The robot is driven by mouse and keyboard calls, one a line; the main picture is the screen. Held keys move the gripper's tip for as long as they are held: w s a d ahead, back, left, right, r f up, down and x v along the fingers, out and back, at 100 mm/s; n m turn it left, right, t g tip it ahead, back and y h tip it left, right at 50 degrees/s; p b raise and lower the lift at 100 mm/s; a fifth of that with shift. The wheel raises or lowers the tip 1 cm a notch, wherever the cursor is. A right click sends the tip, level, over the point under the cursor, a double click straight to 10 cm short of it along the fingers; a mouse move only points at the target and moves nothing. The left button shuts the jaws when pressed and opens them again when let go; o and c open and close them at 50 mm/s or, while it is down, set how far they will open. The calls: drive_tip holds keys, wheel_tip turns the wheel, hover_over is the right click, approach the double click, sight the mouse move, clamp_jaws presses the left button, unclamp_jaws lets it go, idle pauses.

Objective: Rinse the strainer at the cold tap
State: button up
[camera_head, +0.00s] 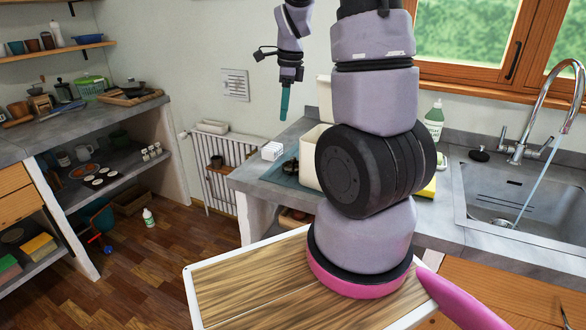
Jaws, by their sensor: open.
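The steel sink (463,200) is at the right, set into the grey counter. A chrome tap (547,85) arches over it, and a thin stream of water (538,185) falls from it into the basin. A small round metallic thing (502,223) lies on the sink floor near the foot of the stream; I cannot tell whether it is the strainer or the drain. My gripper (285,112) hangs pointing down with teal fingers, left of the sink and above the counter's left end. It is open, with nothing visible in it.
My arm hides part of the counter. A shelf unit (80,125) with crockery stands at the left.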

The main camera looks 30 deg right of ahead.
drive_tip(key=w+d+f+m+g, duration=0.1)
drive_tip(key=w+d+f+m, duration=0.2)
drive_tip(key=f, duration=0.4)
drive_tip(key=m, duration=0.1)
hover_over(293, 156)
drive_tip(key=shift+h, duration=0.4)
wheel_tip(293, 156, down, 5)
drive_tip(key=shift+a, duration=0.1)
wheel_tip(293, 156, down, 6)
drive_tip(key=shift+s+r, duration=0.1)
clamp_jaws()
